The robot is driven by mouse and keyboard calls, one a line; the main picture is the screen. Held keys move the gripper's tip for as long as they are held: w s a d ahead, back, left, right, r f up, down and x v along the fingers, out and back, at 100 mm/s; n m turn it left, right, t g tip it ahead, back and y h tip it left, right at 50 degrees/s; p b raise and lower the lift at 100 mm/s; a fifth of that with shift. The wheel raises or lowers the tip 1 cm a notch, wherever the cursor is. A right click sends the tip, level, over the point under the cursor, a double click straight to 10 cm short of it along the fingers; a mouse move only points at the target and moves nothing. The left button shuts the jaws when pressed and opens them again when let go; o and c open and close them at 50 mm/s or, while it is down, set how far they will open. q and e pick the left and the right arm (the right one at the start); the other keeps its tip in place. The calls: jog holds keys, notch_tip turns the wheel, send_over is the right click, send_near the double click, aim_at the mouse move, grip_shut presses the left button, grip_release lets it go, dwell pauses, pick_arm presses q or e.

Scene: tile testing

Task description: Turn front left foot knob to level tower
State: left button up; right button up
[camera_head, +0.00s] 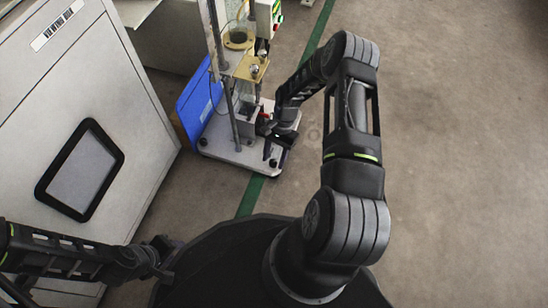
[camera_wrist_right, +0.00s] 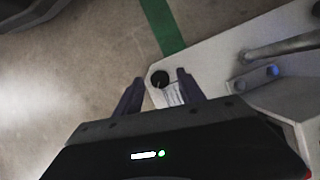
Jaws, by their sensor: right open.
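The tower (camera_head: 236,85) stands on a pale base plate (camera_head: 222,146) with dark knobs at its corners. A round black foot knob (camera_wrist_right: 159,78) sits at a plate corner beside the green floor stripe. In the right wrist view, my open right gripper (camera_wrist_right: 157,84) has one finger on each side of this knob; contact is not clear. In the head view, my right gripper (camera_head: 274,150) is low over the plate's right front corner and partly covers it. My left gripper (camera_head: 168,257) is at the lower left, away from the tower; its jaw opening is unclear.
A large white cabinet (camera_head: 60,110) with a dark-framed panel stands to the left of the tower. A blue panel (camera_head: 198,103) is beside the tower's left edge. A green stripe (camera_head: 250,195) crosses the floor. The floor at right is clear.

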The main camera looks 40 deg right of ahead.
pick_arm(q)
jog(key=r+p, duration=0.2)
jog(key=shift+s+d+r+p, duration=0.1)
jog(key=shift+s+r+p, duration=0.2)
jog(key=shift+p, duration=0.1)
pick_arm(e)
jog(key=v, duration=0.7)
jog(key=shift+r, duration=0.25)
